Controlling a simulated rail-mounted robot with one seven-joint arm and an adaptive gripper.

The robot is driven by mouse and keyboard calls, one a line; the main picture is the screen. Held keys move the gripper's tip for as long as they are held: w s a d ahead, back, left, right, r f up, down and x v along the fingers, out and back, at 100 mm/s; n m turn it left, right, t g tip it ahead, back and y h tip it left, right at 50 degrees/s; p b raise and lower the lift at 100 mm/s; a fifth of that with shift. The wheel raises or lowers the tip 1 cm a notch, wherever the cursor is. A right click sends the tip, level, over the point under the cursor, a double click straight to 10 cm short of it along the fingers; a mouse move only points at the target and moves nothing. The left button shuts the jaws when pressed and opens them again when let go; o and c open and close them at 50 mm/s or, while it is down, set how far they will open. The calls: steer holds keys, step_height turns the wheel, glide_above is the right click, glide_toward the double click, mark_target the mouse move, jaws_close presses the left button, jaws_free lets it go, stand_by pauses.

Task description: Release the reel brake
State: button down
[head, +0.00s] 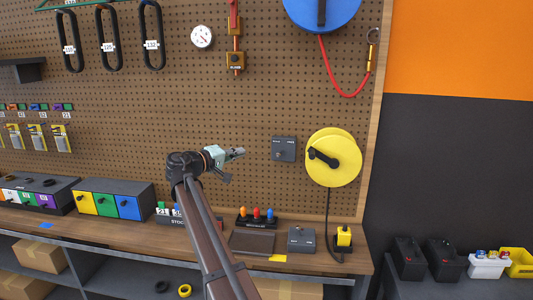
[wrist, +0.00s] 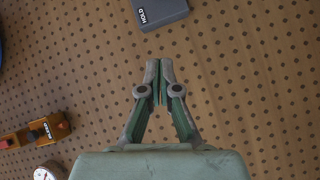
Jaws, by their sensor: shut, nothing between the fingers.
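A yellow reel (head: 333,163) with a black crank handle hangs at the right of the pegboard. A dark grey box (head: 284,149) with a small knob or lever low on its face is mounted just left of the reel. Its labels are too small to read in the head view. In the wrist view a grey box (wrist: 162,12) marked HOLD is cut off by the top edge, and any lever on it is out of frame. My gripper (head: 240,153) is shut and empty, left of the grey box and apart from it. Its closed fingertips (wrist: 160,66) point toward the box.
A blue reel (head: 322,12) with a red hose hangs above. An orange-brown block (head: 235,62) and a gauge (head: 202,37) are on the pegboard. Below, the bench holds a grey box (head: 301,240) and colored knobs (head: 256,213). Pegboard around my gripper is bare.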

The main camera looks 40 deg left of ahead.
mark_target(280, 153)
steer(key=w+d+p, duration=0.1)
steer(key=w, duration=0.2)
steer(key=w+d+f+p, duration=0.1)
steer(key=w, duration=0.3)
steer(key=w+d+p, duration=0.1)
steer(key=w+p, duration=0.1)
steer(key=w, duration=0.1)
steer(key=shift+w+d+f, duration=0.1)
steer(key=shift+w+f, duration=0.05)
steer(key=shift+d+f, duration=0.1)
steer(key=shift+d, duration=0.25)
steer(key=shift+w+d+f, duration=0.15)
steer(key=shift+d+f, duration=0.1)
